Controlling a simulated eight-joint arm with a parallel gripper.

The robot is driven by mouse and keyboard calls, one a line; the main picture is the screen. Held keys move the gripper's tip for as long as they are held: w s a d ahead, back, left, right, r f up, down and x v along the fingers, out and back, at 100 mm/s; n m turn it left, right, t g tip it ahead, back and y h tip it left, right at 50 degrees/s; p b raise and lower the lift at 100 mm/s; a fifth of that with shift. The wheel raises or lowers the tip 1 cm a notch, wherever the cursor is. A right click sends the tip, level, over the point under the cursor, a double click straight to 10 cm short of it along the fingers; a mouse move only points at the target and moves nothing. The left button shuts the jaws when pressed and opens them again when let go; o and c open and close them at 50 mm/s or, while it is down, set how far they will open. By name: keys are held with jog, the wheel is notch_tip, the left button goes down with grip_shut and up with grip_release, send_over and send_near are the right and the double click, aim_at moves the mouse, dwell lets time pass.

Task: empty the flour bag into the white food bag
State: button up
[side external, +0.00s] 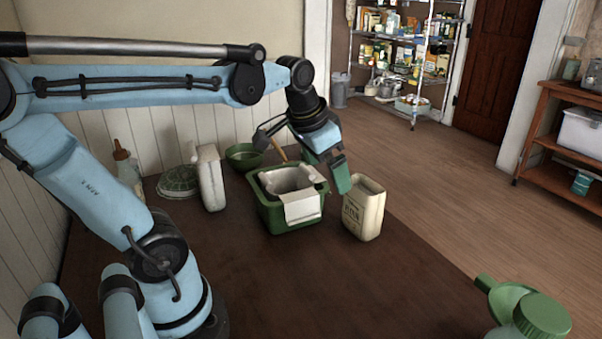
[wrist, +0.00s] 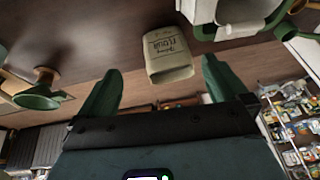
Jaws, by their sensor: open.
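The cream flour bag (side external: 363,210) stands upright on the dark table, just right of the green tub. Its printed face shows in the wrist view (wrist: 168,58), framed between my fingers. The white food bag (side external: 302,207) lines the green tub (side external: 283,216), with its edge folded over the rim; part of it shows at the top right of the wrist view. My gripper (side external: 335,172) is open and empty, with its green fingers above the table between the tub and the flour bag. In the wrist view the fingers (wrist: 160,66) appear apart from the bag.
A white bottle-like container (side external: 210,178), a green bowl (side external: 243,156) and a squeeze bottle (side external: 127,170) stand behind the tub, near the wall. Green-lidded items (side external: 540,315) stand at the front right. The table's front middle is clear.

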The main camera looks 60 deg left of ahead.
jog(key=s+d+f+t+h, duration=0.1)
jog(key=s+d+f+t, duration=0.1)
jog(key=d, duration=0.5)
notch_tip(320, 180, down, 3)
jog(key=shift+s+d+r+t, duration=0.15)
jog(key=shift+s+t, duration=0.15)
jog(key=shift+t, duration=0.2)
jog(key=w+a+r+g, duration=0.1)
jog(key=a+r+g, duration=0.35)
jog(key=a, duration=0.65)
jog(key=w+a+r+g, duration=0.25)
jog(key=a+r, duration=0.25)
jog(key=a, duration=0.6)
notch_tip(320, 180, down, 10)
jog(key=shift+s, duration=0.4)
jog(key=shift+r, duration=0.1)
